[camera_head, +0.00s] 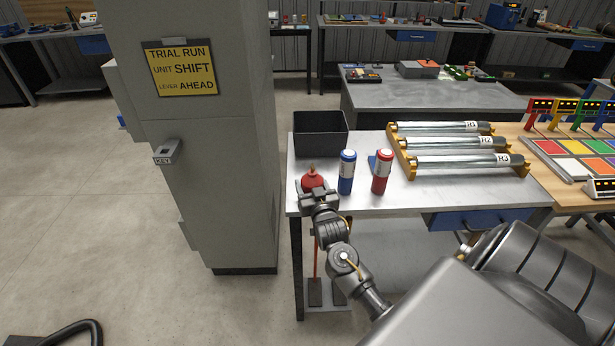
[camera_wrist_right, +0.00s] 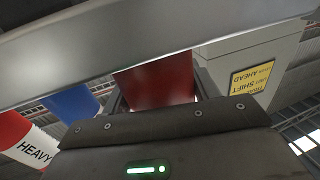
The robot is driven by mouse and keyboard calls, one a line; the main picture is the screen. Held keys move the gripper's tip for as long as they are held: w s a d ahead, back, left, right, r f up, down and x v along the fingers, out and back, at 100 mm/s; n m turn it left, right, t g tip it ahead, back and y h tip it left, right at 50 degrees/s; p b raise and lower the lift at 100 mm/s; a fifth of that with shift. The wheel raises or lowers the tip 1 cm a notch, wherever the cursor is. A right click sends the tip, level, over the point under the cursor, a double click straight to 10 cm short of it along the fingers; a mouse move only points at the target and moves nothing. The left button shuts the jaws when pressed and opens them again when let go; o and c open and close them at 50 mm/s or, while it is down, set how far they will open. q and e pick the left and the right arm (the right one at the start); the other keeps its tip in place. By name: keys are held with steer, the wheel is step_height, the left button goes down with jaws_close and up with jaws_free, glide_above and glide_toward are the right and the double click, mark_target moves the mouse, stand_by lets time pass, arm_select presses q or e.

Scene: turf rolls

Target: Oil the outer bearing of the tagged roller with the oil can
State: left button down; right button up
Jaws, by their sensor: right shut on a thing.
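A red oil can (camera_head: 312,181) with a small brass-coloured top is at the left front of the metal bench (camera_head: 440,188). My right gripper (camera_head: 318,194) is shut on it from the front; the can's red side also shows between the fingers in the right wrist view (camera_wrist_right: 158,80). Three steel rollers lie in a yellow stand (camera_head: 409,172): R1 (camera_head: 435,127), R2 (camera_head: 445,144) and R3 (camera_head: 455,161). Each bears a white label near its right end; I cannot tell which is the tagged one. My left gripper is not in view.
A blue canister (camera_head: 347,172) and a red canister (camera_head: 382,172) stand just right of the can; the red one's label reads HEAVY in the right wrist view (camera_wrist_right: 25,140). A dark bin (camera_head: 320,143) is behind. A grey cabinet (camera_head: 220,200) with a SHIFT sign stands left.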

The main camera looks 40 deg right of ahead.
mark_target(308, 176)
steer(key=x, duration=0.1)
steer(key=p+x, duration=0.1)
steer(key=x, duration=0.2)
steer(key=shift+r+p, duration=0.25)
steer(key=shift+p, duration=0.15)
steer(key=shift+w+f, duration=0.1)
steer(key=shift+f, duration=0.1)
steer(key=shift+f, duration=0.15)
steer(key=shift+f, duration=0.2)
steer(key=o, duration=1.2)
